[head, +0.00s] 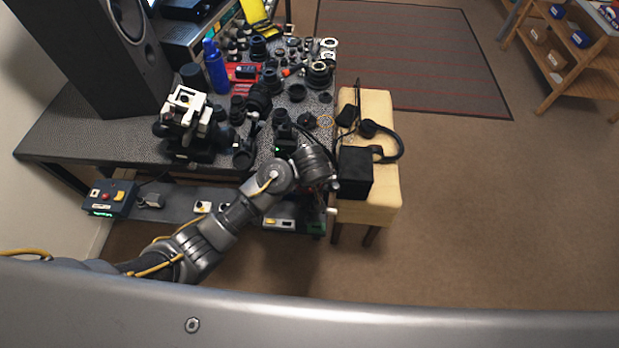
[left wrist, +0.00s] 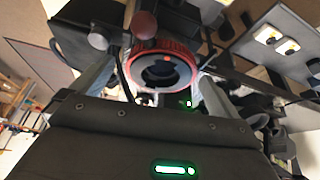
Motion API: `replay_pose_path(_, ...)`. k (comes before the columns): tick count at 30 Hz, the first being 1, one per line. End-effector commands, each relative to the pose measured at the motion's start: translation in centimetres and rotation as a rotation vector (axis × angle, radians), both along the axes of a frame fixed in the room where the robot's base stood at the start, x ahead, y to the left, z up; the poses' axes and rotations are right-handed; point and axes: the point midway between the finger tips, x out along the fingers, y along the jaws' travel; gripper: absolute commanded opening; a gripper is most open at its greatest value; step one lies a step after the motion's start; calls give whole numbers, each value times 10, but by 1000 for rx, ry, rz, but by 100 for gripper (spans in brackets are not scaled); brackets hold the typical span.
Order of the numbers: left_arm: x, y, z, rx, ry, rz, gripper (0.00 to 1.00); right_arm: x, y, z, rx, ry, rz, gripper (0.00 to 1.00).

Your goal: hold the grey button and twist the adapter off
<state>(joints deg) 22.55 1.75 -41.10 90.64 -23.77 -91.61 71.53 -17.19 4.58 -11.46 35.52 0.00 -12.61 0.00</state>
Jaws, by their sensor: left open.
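The adapter appears as a red-rimmed ring (left wrist: 160,68) with a dark centre in the left wrist view, ahead of my left gripper. My left gripper (left wrist: 156,88) is open, with one pale finger on each side of the ring; I cannot tell whether either finger touches it. In the head view my left arm reaches to the table's front right corner, and its gripper (head: 330,186) is small and partly hidden there. A dark red ball knob (left wrist: 143,25) stands just above the ring. I cannot make out the grey button. My right gripper is in neither view.
The speckled table (head: 95,135) is crowded with lens parts. A yellow stool (head: 382,205) with a black box (head: 355,172) and headphones (head: 385,145) stands close right of my left gripper. A control box (head: 108,197) sits at left. Open carpet lies right.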

Motion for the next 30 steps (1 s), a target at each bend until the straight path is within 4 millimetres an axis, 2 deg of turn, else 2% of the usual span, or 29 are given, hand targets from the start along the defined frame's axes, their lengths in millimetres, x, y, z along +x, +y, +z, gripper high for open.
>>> replay_pose_path(4, 4, 1, -10, 1, 0, 1, 100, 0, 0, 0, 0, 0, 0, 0)
replay_pose_path(14, 5, 1, -13, -1, 0, 1, 100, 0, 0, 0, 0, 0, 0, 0)
replay_pose_path(25, 5, 1, -13, 0, 0, 1, 53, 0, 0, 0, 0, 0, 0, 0)
replay_pose_path(26, 5, 1, -13, 0, 0, 1, 50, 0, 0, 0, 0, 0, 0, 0)
replay_pose_path(30, 5, 1, -13, 0, 0, 1, 50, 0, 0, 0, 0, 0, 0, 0)
